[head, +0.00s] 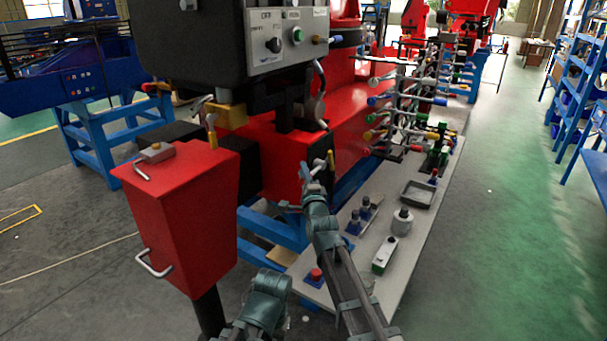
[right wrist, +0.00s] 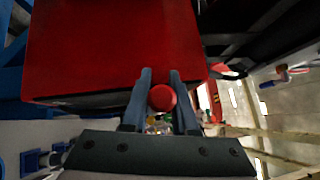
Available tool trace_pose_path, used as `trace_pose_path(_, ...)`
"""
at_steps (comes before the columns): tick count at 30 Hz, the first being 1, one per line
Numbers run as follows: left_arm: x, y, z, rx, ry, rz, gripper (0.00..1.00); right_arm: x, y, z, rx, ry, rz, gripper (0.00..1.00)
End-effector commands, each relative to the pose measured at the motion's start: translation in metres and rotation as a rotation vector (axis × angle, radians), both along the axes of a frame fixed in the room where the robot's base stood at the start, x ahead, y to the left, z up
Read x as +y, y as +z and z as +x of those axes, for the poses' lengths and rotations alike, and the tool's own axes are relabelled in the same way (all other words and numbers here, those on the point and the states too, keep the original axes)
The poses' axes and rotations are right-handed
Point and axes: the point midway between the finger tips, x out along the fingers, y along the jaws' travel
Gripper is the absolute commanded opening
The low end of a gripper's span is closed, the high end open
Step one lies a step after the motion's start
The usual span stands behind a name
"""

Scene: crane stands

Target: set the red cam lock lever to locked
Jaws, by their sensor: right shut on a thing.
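In the right wrist view a round red knob (right wrist: 161,98), which looks like the end of the red cam lock lever, sits between the two fingers of my right gripper (right wrist: 160,95). The fingers are shut on it. It is seen nearly end-on, so its swing angle cannot be told. In the head view my right gripper (head: 312,180) is against the front of the red housing (head: 280,165) under the dark control box, and it hides the lever there. My left gripper is not in view.
A yellow-handled lever (head: 331,160) stands just right of the right gripper. A grey bench (head: 335,285) with small fittings and a tray (head: 417,194) lies to the right, with a rack of coloured levers (head: 405,110) behind. A red box (head: 185,215) on a post stands left.

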Motion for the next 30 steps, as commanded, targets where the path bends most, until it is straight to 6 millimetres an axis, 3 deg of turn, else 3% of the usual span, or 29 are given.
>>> trace_pose_path(3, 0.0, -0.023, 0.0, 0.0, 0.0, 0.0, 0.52, -0.001, -0.013, 0.001, -0.052, -0.003, -0.039, 0.0)
trace_pose_path(9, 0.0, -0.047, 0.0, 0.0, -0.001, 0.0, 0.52, -0.002, -0.02, 0.002, -0.145, -0.002, -0.106, 0.0)
trace_pose_path(24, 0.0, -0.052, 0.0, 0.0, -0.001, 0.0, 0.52, -0.001, -0.017, 0.001, -0.189, 0.0, -0.138, 0.0)
trace_pose_path(25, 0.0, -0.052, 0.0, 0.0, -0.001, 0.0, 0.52, -0.001, -0.017, 0.001, -0.189, 0.0, -0.138, 0.32)
trace_pose_path(29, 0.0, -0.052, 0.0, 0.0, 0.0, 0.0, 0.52, -0.001, -0.017, 0.001, -0.189, 0.0, -0.138, 0.56)
trace_pose_path(30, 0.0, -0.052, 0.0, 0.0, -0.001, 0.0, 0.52, -0.001, -0.017, 0.001, -0.189, 0.0, -0.138, 0.57)
